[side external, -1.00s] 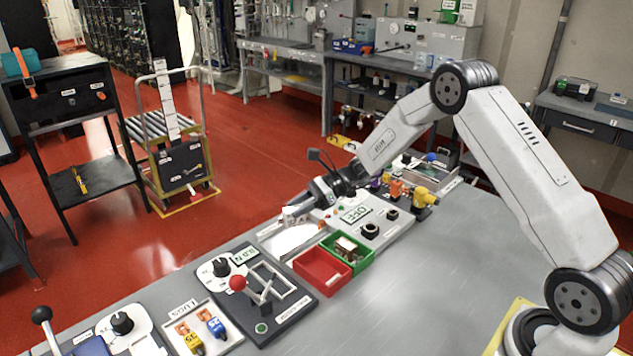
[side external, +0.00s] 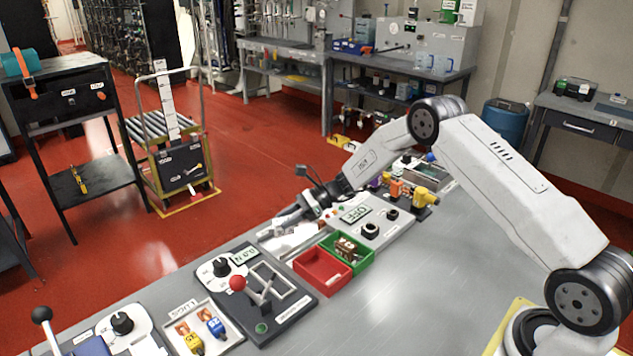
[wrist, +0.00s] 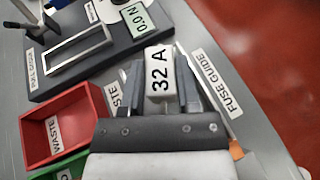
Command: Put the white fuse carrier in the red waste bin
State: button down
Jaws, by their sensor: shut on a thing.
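The white fuse carrier (wrist: 158,80), a block marked "32 A", sits between the two fingers of my gripper (wrist: 162,88) in the wrist view. The gripper is shut on it. In the side view my gripper (side external: 282,221) is over the far edge of the bench, beyond and left of the bins. The carrier cannot be made out clearly there. The red waste bin (side external: 322,269) stands on the bench and looks empty. Its "WASTE" label shows in the wrist view, where the bin (wrist: 34,138) is left of the carrier, apart from it.
A green bin (side external: 366,253) with brownish parts inside adjoins the red bin. A dark panel with a red-knobbed lever (side external: 238,283) stands left of the bins. A "FUSE GUIDE" label (wrist: 217,82) lies beside the fingers.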

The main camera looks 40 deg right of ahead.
jog(key=shift+f, duration=1.2)
jog(key=shift+f, duration=0.1)
jog(key=shift+c, duration=1.6)
grip_release()
jog(key=v, duration=1.2)
jog(key=shift+s, duration=0.1)
